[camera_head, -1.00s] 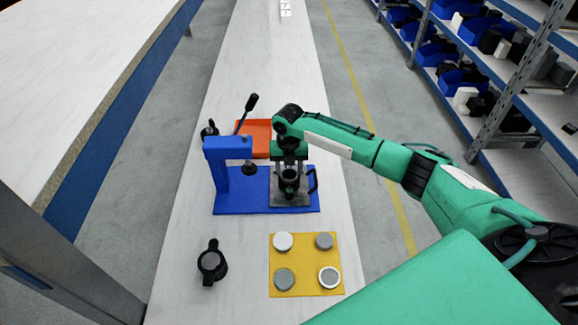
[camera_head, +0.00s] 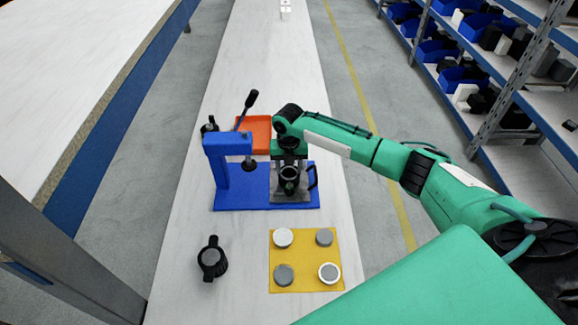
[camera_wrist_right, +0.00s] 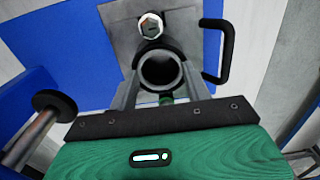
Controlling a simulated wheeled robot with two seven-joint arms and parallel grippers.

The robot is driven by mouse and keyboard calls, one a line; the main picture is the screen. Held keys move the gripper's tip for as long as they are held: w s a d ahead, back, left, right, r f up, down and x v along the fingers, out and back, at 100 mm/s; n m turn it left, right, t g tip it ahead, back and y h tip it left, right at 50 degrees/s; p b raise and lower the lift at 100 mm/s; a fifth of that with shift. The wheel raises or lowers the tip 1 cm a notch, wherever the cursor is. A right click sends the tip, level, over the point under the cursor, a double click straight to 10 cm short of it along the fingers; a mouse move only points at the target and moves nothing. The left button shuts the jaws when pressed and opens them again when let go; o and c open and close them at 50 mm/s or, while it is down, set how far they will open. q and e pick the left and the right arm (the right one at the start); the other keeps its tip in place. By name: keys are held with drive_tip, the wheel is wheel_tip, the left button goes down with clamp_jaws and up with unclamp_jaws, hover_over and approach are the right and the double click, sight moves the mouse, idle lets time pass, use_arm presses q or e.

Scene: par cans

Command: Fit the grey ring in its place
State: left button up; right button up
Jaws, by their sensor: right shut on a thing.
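The grey ring (camera_wrist_right: 162,91) is held between the two fingers of my right gripper (camera_wrist_right: 160,84), with its dark opening facing the wrist camera. The can stands on a grey plate (camera_head: 292,197) at the right end of the blue base. In the head view my right gripper (camera_head: 289,172) is directly over the can and hides part of it. My left gripper is in neither current view.
The blue press (camera_head: 220,170) with a black lever stands just left of the can. An orange tray (camera_head: 258,127) lies behind. A yellow mat (camera_head: 305,262) with several round discs and a loose black part (camera_head: 212,259) lie in front. Bare bench separates them.

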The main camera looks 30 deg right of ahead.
drive_tip(key=shift+f, duration=0.2)
idle(0.8)
drive_tip(key=o, duration=0.4)
drive_tip(key=o, duration=0.6)
drive_tip(key=shift+c, duration=0.2)
